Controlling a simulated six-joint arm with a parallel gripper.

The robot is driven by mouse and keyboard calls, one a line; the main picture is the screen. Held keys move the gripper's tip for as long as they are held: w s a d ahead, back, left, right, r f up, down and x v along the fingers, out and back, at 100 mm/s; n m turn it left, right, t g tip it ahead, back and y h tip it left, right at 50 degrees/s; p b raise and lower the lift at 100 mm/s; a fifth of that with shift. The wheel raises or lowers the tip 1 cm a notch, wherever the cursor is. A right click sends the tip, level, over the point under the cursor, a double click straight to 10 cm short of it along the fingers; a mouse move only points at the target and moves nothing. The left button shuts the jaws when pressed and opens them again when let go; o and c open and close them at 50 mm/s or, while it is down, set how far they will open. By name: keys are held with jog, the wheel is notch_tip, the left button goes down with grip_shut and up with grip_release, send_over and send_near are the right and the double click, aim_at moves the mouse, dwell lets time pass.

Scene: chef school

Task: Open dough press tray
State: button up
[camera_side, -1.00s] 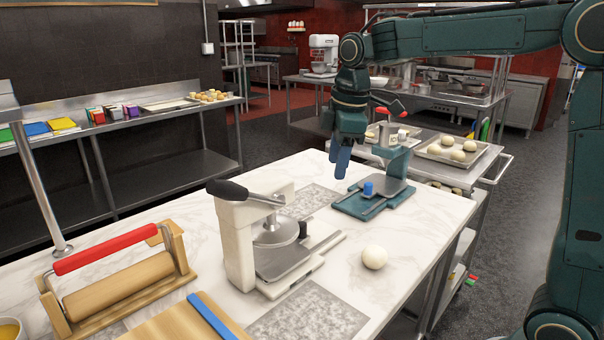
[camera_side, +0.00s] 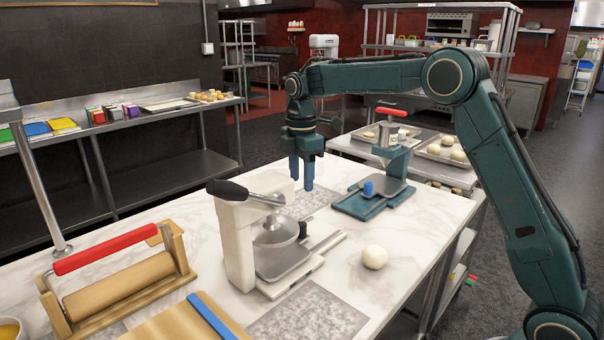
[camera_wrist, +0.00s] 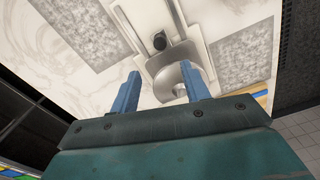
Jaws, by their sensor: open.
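The cream dough press (camera_side: 238,240) with a black lever handle stands on the marble table. Its round metal plate (camera_side: 277,234) is over a flat metal tray (camera_side: 275,262) at its base. A small dark knob (camera_side: 303,228) shows at the tray's far side, and in the wrist view this knob (camera_wrist: 160,41) lies ahead of the fingers. My gripper (camera_side: 301,184) points down, above and behind the press, apart from it. Its two blue fingers are open and empty. In the wrist view my gripper (camera_wrist: 160,72) has the round plate (camera_wrist: 178,80) between and beyond its fingers.
A teal press (camera_side: 375,195) with a red handle stands to the right. A white dough ball (camera_side: 374,257) lies on the marble table (camera_side: 410,235). A wooden roller stand (camera_side: 120,285) with a red bar is at the left. Grey mats lie beside the press.

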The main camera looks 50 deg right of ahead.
aim_at(302, 223)
jog(key=shift+f, duration=0.15)
notch_tip(302, 223, down, 14)
jog(key=shift+r, duration=0.25)
dwell(0.4)
grip_shut()
